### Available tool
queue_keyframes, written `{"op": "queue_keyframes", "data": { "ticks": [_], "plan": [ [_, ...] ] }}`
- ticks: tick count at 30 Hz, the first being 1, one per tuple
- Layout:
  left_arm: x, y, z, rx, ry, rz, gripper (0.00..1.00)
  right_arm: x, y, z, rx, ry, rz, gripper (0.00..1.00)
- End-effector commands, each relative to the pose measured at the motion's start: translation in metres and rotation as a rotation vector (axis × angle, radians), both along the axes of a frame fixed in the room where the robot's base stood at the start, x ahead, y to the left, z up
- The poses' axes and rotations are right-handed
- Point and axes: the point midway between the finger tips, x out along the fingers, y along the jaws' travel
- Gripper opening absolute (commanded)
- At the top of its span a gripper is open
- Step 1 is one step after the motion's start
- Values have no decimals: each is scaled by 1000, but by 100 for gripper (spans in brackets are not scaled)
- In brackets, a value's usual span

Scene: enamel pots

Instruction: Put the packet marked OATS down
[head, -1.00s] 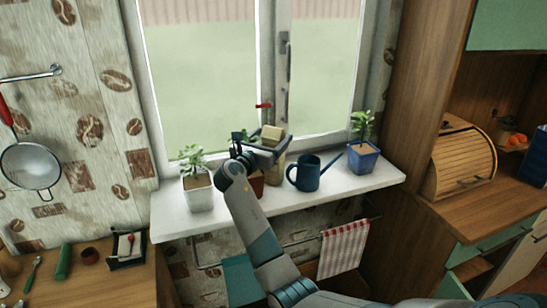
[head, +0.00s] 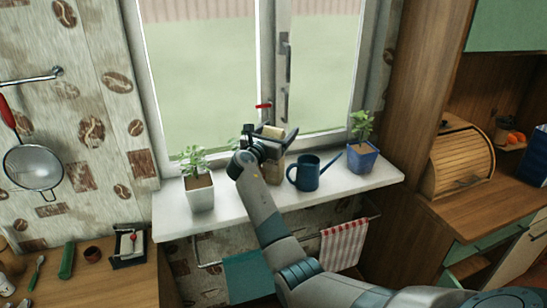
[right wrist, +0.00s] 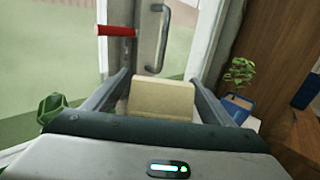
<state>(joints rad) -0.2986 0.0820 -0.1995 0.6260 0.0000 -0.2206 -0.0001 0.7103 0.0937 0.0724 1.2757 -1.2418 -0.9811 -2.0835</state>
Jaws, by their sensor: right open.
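A tan paper packet (head: 274,168) stands upright on the white windowsill, left of the blue watering can. No lettering on it shows, so I cannot read OATS. My right gripper (head: 270,134) is open around the packet's top, one finger on each side. In the right wrist view the packet's top (right wrist: 162,97) lies between the spread fingers of the right gripper (right wrist: 160,84), with a gap on either side. The packet's lower part is partly hidden behind my right wrist. My left gripper is not in view.
The windowsill (head: 240,214) also holds a plant in a white pot (head: 199,192), the watering can (head: 308,175) and a plant in a blue pot (head: 362,158). A red window handle (head: 263,106) is just above the gripper. Some sill is free left of the white pot.

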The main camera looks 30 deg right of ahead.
Motion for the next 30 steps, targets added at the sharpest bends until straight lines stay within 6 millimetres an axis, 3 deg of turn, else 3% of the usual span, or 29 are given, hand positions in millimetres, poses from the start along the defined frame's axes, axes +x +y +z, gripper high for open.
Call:
{"op": "queue_keyframes", "data": {
  "ticks": [8, 17, 30],
  "plan": [
    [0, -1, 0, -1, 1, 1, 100, 0, 0, 0, 0, 0, 0, 74],
    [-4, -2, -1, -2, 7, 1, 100, 0, 0, 0, 0, 0, 0, 2],
    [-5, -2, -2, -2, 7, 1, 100, 0, 0, 10, -1, -4, 0, 0]
  ]
}}
